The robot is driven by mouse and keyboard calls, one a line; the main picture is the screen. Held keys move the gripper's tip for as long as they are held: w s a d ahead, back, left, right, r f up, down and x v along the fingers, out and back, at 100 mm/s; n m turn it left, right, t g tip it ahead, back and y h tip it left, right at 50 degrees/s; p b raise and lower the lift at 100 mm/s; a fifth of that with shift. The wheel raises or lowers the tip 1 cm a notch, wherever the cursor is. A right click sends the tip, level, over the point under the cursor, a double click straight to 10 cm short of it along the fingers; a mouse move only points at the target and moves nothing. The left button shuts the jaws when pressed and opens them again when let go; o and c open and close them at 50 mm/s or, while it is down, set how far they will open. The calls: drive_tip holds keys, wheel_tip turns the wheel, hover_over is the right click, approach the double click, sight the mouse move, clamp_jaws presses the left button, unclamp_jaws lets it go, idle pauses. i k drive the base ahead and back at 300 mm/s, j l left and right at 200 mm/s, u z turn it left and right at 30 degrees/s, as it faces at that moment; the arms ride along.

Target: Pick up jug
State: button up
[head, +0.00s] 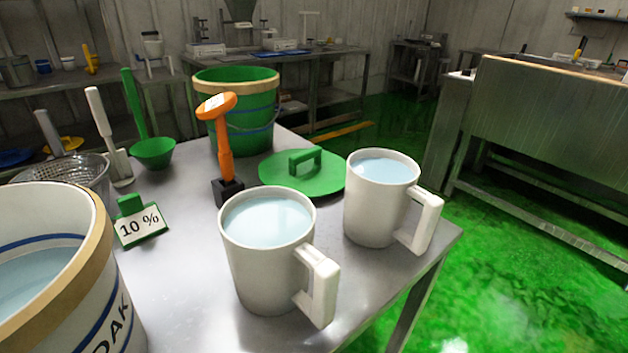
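Two white jugs stand upright on the metal table (185,295), each filled near the rim with pale blue liquid. The nearer jug (262,262) is at the front middle, its handle pointing to the lower right. The second jug (372,210) stands behind and to the right, near the table's right edge, its handle also pointing right. The two jugs are close together but look apart. No gripper shows in the head view, so its state cannot be seen.
A large white tub (100,290) fills the lower left. Open green floor (530,270) lies right.

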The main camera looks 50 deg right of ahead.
sight(381, 187)
drive_tip(key=z, duration=1.6)
drive_tip(key=k+l, duration=0.1)
drive_tip(key=k+z, duration=0.05)
drive_tip(key=k, duration=0.05)
